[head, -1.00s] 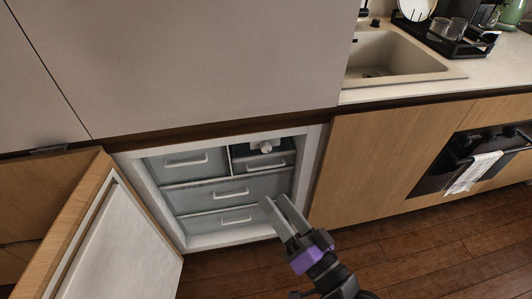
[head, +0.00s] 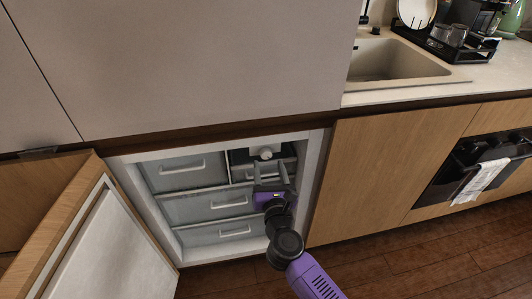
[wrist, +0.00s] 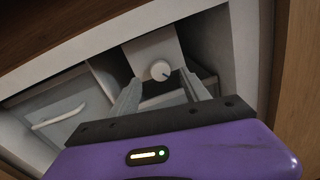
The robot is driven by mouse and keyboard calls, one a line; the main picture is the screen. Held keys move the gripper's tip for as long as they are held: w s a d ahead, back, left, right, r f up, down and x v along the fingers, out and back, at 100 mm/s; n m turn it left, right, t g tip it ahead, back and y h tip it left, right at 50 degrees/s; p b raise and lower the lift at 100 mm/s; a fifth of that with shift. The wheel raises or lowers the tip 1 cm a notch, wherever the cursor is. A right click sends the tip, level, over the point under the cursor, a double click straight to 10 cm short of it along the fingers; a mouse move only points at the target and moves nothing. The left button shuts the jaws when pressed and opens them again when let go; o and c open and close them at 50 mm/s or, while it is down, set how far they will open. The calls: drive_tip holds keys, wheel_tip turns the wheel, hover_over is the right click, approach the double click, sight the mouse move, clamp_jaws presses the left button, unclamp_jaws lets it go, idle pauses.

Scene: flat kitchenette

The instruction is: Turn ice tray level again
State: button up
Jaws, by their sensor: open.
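My gripper (head: 270,170) is open just below and in front of the knob. In the wrist view its two fingers (wrist: 160,90) stand to either side below the knob, apart from it, with nothing between them. A tray itself cannot be made out clearly; the fingers partly hide a grey drawer (wrist: 178,97) under the knob.
Grey freezer drawers (head: 180,172) with pale handles fill the left and lower parts. The wooden freezer door (head: 105,240) stands open at left. The white freezer side wall (head: 312,175) is close on the gripper's right.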

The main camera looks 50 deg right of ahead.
sight(267, 155)
drive_tip(key=x, duration=0.7)
clamp_jaws()
